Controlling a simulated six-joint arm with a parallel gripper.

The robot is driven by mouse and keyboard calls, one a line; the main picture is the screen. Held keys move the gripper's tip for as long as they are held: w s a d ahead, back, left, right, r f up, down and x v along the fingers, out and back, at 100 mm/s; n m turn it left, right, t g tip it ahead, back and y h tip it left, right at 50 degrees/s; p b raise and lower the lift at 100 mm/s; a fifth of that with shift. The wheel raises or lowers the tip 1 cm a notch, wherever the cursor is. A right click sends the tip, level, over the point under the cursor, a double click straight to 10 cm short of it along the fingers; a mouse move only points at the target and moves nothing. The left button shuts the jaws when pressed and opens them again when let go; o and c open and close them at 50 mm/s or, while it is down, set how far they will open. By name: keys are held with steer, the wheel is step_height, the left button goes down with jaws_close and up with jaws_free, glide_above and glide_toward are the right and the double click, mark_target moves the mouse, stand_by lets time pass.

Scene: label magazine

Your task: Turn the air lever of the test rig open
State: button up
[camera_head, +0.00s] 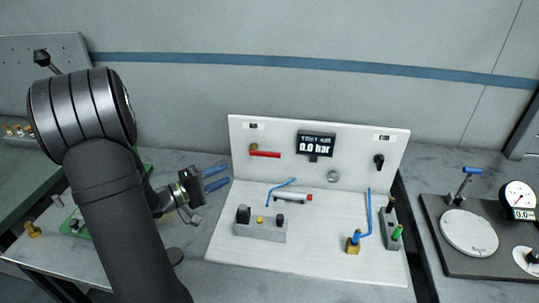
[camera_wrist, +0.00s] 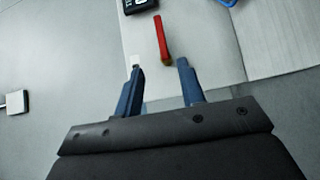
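The test rig is a white base and upright panel (camera_head: 354,171) with a display (camera_head: 316,145) reading 0.0 bar. The air lever (camera_head: 265,154) is a red bar lying level across the left of the panel, with a brass fitting above its left end. It also shows in the wrist view (camera_wrist: 161,38), pointing down between the fingertips. My gripper (camera_head: 218,178) has blue fingers and is left of the panel, lower than the lever and apart from it. In the wrist view my gripper (camera_wrist: 160,66) is open and empty, a gap between its fingers.
Blue tubes (camera_head: 369,210) rise nearby. A black knob (camera_head: 379,161) is on the panel's right. A dial-gauge plate (camera_head: 470,235) stands further right. Bare table shows in front of my gripper.

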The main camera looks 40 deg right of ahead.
mark_target(267, 155)
steer(key=d, duration=1.7)
steer(key=shift+d, duration=0.15)
jaws_close()
